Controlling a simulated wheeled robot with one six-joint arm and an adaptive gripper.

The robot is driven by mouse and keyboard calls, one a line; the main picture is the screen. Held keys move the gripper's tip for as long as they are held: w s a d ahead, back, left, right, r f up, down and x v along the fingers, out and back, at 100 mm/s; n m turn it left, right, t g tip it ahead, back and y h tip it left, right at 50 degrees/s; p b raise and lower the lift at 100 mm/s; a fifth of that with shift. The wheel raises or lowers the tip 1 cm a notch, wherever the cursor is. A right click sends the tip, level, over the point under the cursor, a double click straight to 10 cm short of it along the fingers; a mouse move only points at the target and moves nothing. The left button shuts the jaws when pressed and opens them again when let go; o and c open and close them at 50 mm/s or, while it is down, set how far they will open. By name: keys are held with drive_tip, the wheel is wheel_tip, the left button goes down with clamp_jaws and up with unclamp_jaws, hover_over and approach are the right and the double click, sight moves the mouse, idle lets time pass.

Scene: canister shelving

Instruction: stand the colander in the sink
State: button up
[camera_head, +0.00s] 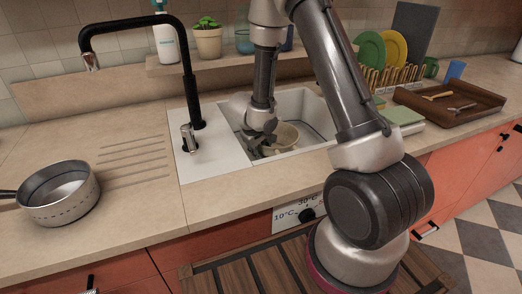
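The sink (310,102) is a white basin set in the counter in the middle of the picture. A beige, bowl-shaped colander (287,136) is inside the basin, towards its left front. It looks roughly upright, but its base is hidden, so I cannot tell whether it rests on the sink floor. My gripper (258,146) points down at the colander's left side, close to or touching its rim. The fingers are dark and small here, and I cannot tell whether they are shut on the rim.
A black tap (188,75) rises left of the basin. A steel saucepan (58,193) stands on the left counter. A dish rack (385,76) with plates and a brown tray (450,102) are on the right. A plant pot (208,43) and bottle stand on the ledge behind.

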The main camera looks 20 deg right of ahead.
drive_tip(key=v, duration=1.2)
drive_tip(key=s+d+r+g, duration=0.2)
drive_tip(key=s+d+r, duration=0.2)
drive_tip(key=s, duration=0.2)
drive_tip(key=s+d+r+g, duration=0.1)
drive_tip(key=s+d+r, duration=0.25)
drive_tip(key=s, duration=0.25)
drive_tip(key=s+d+r+m+t+y, duration=0.1)
drive_tip(key=s+r+m+t+y, duration=0.2)
drive_tip(key=s+r, duration=1.1)
drive_tip(key=shift+s+d+m+t+y, duration=0.4)
drive_tip(key=shift+t, duration=0.2)
drive_tip(key=shift+r, duration=0.1)
